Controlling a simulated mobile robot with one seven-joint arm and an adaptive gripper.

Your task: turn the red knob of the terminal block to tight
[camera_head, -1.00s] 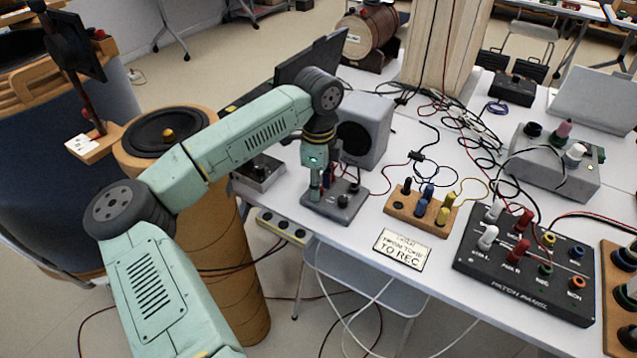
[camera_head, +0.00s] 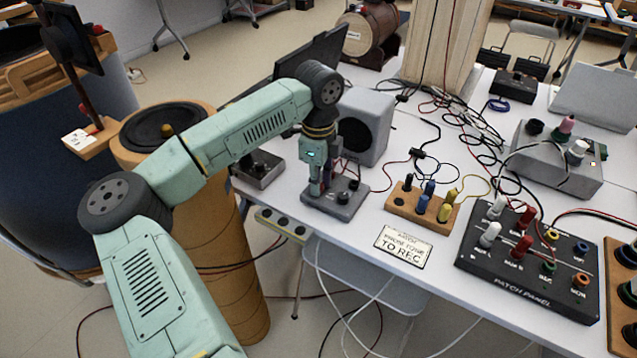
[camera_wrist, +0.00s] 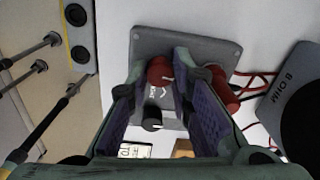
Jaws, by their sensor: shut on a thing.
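The grey terminal block (camera_wrist: 215,53) lies at the table's front edge, beside the speaker; it also shows in the head view (camera_head: 347,207). A red knob (camera_wrist: 160,69) with a pale mark sits on its top, between my fingertips. My gripper (camera_wrist: 161,72) points down over the block and is shut on this red knob; in the head view the gripper (camera_head: 316,188) hides the knob. A black knob (camera_wrist: 152,119) with a white mark shows between the fingers in the wrist view. Another red part (camera_wrist: 221,86) is partly hidden by the right finger.
The grey speaker (camera_head: 366,125) stands close behind the block. Red and black leads run between them. A wooden block with colored posts (camera_head: 400,202), a sign card (camera_head: 403,247) and a black patch panel (camera_head: 525,265) lie to the right. A power strip (camera_head: 281,224) hangs below the table edge.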

